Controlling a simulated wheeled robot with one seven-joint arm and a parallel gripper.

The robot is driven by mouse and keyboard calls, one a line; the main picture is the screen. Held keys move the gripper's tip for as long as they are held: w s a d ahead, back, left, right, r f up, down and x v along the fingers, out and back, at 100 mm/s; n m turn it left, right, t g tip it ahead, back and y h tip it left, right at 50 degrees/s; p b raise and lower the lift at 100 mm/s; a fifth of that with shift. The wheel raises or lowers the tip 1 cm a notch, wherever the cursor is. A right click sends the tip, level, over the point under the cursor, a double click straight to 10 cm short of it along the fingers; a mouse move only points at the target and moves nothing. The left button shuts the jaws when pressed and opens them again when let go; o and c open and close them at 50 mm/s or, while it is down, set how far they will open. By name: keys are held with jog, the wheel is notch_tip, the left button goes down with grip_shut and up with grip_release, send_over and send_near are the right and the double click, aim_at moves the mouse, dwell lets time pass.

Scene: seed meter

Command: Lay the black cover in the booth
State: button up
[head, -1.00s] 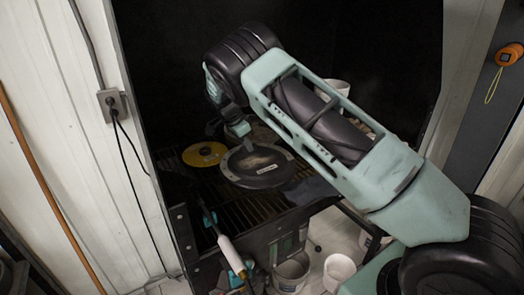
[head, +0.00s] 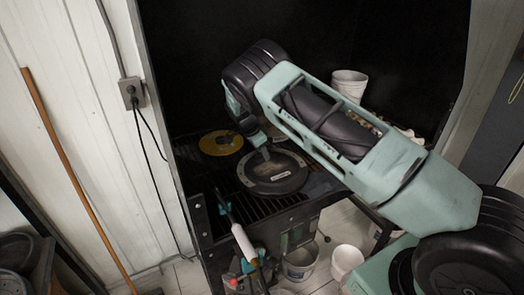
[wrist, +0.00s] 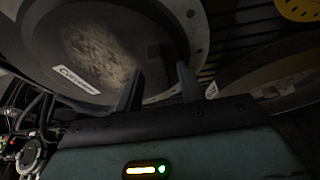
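The black cover (head: 272,176) is a round dark disc with a pale worn patch and a white label. It appears to lie flat on the slatted grate (head: 228,219) inside the dark booth (head: 200,60). My gripper (head: 264,152) is at the cover's far edge. In the wrist view the cover (wrist: 85,25) fills the upper left. My gripper's fingers (wrist: 161,78) show apart there, with the cover's rim showing between and behind them. Whether either finger touches the rim is hard to see.
A yellow disc (head: 221,143) lies on the grate left of the cover. A white bucket (head: 349,83) stands farther back in the booth. A white-handled tool (head: 243,241) hangs at the front edge. White buckets (head: 300,264) stand on the floor below.

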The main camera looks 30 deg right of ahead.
jog(key=shift+r, duration=0.1)
jog(key=b+v, duration=0.4)
jog(key=v, duration=0.8)
dwell(0.4)
